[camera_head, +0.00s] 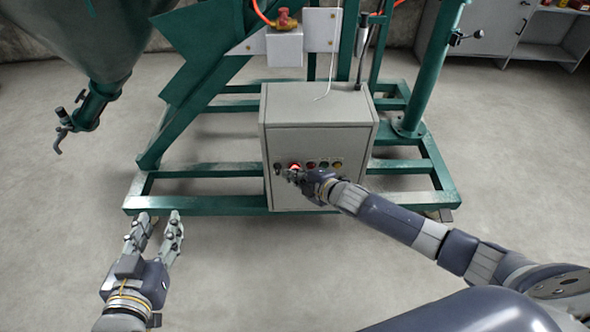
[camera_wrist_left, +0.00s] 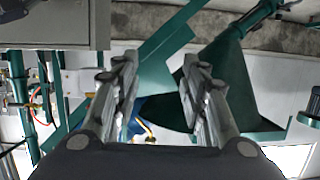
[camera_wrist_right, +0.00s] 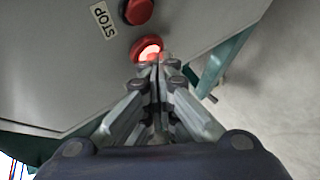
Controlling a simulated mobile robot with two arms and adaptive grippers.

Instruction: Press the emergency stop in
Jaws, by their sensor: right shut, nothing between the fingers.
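My left gripper (camera_head: 157,222) is open and empty, in front of the frame's left corner.
Another red button (camera_wrist_right: 138,10) and a STOP label (camera_wrist_right: 103,20) are beside the glowing button. A green hopper (camera_head: 85,40) hangs at upper left. The floor in front is clear.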

